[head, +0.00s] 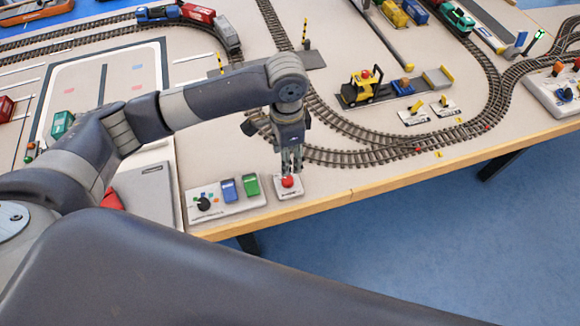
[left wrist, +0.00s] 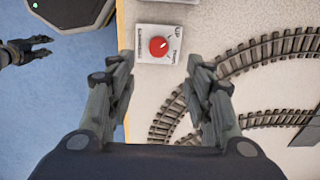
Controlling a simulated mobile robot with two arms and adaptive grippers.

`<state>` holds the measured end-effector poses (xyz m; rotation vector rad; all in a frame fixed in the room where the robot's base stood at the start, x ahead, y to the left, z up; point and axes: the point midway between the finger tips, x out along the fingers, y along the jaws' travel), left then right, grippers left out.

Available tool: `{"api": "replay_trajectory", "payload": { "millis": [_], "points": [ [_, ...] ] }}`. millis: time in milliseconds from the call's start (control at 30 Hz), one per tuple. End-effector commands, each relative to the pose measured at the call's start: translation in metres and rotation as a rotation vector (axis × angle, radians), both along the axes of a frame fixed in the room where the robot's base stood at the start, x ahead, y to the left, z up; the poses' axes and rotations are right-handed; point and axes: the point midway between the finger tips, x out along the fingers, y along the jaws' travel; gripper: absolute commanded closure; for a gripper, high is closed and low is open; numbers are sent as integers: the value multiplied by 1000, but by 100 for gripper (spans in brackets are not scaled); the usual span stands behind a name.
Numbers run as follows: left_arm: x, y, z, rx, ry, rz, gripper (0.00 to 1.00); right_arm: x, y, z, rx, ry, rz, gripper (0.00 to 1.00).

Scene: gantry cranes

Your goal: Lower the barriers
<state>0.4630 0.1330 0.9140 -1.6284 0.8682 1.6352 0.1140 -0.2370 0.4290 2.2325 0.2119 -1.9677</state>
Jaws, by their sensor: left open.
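The barrier control (head: 289,194) is a small white box with a red knob (head: 288,181) at the table's front edge. My right gripper (left wrist: 45,46) hangs over the floor, fingers apart and empty.
Left of the knob box, a control panel (head: 225,198) has a black joystick and blue and green switches. Curved track (head: 350,157) runs close behind the knob. The wooden table edge (head: 400,180) is in front.

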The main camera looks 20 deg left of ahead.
Motion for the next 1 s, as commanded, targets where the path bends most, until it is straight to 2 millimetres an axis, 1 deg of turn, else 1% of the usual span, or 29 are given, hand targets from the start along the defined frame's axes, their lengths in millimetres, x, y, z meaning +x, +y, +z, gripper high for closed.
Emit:
{"api": "replay_trajectory", "payload": {
  "millis": [33, 200, 300, 367, 467, 600, 700, 767, 1000],
  "points": [
    [-1, 1, -5, 2, 4, 0, 53, -9, -1, 0, -1, 14, 0, 60],
    [-1, 0, -33, 2, 5, 2, 53, -37, -2, 1, -5, 56, 1, 60],
    [-2, 1, -53, 2, 4, 0, 53, -45, -2, 3, -6, 67, 2, 60],
    [-1, 0, -64, 0, 4, 2, 53, -45, -1, 3, -5, 67, 4, 60],
    [-1, 1, -80, 1, 2, 1, 53, -39, -1, 5, -3, 58, 5, 60],
    [0, 0, -96, -1, 1, 0, 53, -23, 1, 7, -1, 33, 5, 60],
    [0, 0, -102, 0, -1, 0, 53, -14, 3, 8, 3, 19, 5, 60],
    [0, 0, -104, -1, -2, 0, 53, -13, 4, 8, 4, 17, 5, 60],
    [0, 0, -104, -1, -2, 0, 53, -20, 6, 7, 6, 29, 3, 60]
  ]
}}
